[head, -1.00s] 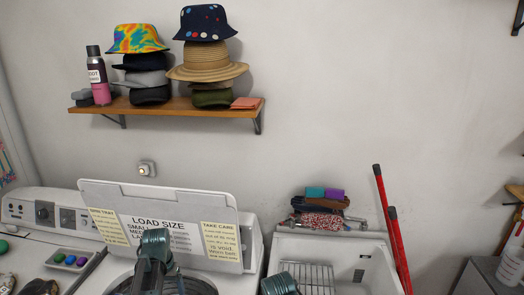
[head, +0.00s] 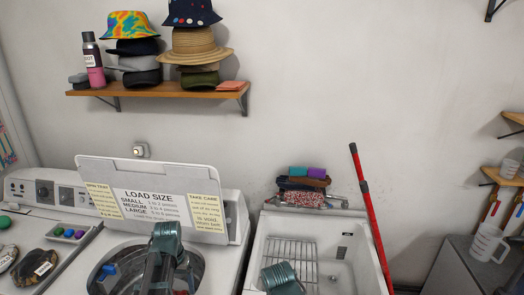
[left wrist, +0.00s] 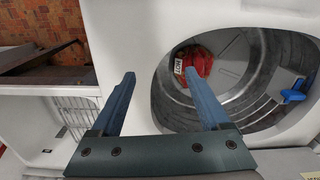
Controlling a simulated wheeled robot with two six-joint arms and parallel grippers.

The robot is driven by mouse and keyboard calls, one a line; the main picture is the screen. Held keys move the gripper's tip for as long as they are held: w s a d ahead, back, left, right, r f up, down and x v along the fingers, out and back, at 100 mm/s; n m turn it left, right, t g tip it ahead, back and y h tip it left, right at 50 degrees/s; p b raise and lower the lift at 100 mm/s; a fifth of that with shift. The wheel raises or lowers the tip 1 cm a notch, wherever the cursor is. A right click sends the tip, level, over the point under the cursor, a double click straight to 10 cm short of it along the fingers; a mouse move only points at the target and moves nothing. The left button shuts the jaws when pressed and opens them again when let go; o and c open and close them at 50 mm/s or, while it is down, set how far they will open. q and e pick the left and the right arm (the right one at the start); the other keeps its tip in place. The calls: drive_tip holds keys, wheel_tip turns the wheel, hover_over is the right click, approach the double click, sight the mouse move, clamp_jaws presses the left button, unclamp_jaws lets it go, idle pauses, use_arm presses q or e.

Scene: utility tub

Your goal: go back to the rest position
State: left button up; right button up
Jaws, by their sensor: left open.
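My left gripper (left wrist: 162,84) is open and empty in the left wrist view, its two blue-grey fingers spread apart. Part of my other arm shows low at the tub, but no right fingers are seen.
The drum holds a red item (left wrist: 203,63) with a tag and a blue piece (left wrist: 295,92). The raised lid (head: 150,190) stands behind it. The white utility tub (head: 350,265) with a wire rack (head: 290,250) is to the right.

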use_arm(q)
drive_tip(key=shift+m+y, duration=0.3)
drive_tip(key=shift+m, duration=0.5)
drive_tip(key=s+d+f+b, duration=0.1)
drive_tip(key=d, duration=0.2)
drive_tip(key=s+d+f+b, duration=0.1)
drive_tip(key=s+d, duration=0.1)
drive_tip(key=d, duration=0.1)
drive_tip(key=s+d+f+b, duration=0.1)
drive_tip(key=s+d+f, duration=0.1)
drive_tip(key=d, duration=0.1)
drive_tip(key=shift+s+d+b, duration=0.1)
drive_tip(key=shift+d+b, duration=0.25)
drive_tip(key=s+d+f+m+b, duration=0.2)
drive_tip(key=s+d+f+b, duration=0.2)
drive_tip(key=s+d, duration=0.5)
drive_tip(key=shift+s+d+f+y+b, duration=0.2)
drive_tip(key=shift+d+f+y+b, duration=0.1)
drive_tip(key=shift+d+b, duration=0.25)
drive_tip(key=shift+d, duration=0.1)
